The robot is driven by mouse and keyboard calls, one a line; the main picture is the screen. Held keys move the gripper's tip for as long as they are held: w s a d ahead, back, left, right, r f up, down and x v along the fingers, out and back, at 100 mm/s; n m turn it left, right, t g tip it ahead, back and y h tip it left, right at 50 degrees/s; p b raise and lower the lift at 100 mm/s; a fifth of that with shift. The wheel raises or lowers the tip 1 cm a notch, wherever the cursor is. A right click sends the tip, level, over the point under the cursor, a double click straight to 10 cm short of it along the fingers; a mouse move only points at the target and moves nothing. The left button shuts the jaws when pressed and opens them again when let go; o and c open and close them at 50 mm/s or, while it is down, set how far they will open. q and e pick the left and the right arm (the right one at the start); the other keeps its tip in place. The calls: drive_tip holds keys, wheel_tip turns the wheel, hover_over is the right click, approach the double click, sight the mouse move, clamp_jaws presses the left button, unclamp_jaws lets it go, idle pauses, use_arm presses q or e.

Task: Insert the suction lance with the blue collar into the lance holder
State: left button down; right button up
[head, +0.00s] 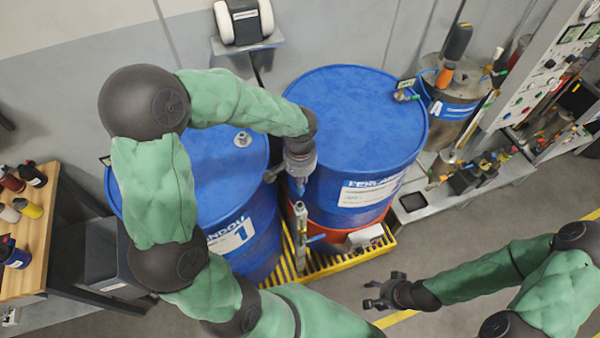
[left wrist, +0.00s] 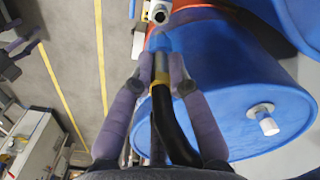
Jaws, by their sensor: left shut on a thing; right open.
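My left gripper (head: 300,172) is shut on the suction lance, in front of the gap between two blue drums. In the left wrist view the fingers (left wrist: 162,80) close on the lance's grey tube (left wrist: 161,65), with a yellow band and black hose (left wrist: 172,125) behind. Its blue collar (left wrist: 162,42) lies beyond the fingertips and shows small in the head view (head: 301,188). The lance holder (head: 301,232), a grey upright tube, stands just below. Its round open mouth (left wrist: 159,13) appears just ahead of the collar. I cannot tell whether they touch. My right gripper (head: 385,292) is open and empty.
Blue drums (head: 350,115) and (head: 215,175) flank the holder, above a yellow grated pallet (head: 320,262). A wooden bench (head: 40,235) with bottles stands at left. A metal drum (head: 450,105) and control panel (head: 545,65) stand at right. Floor around my right gripper is clear.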

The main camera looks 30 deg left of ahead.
sight(300, 195)
idle(0.5)
use_arm(q)
drive_tip(key=shift+f+b, duration=2.6)
drive_tip(key=shift+f, duration=0.3)
drive_tip(key=shift+f+b, duration=1.7)
drive_tip(key=shift+f, duration=0.15)
drive_tip(key=c, duration=1.1)
unclamp_jaws()
drive_tip(key=shift+r, duration=0.15)
wheel_tip(300, 195, up, 12)
drive_tip(key=shift+f, duration=0.1)
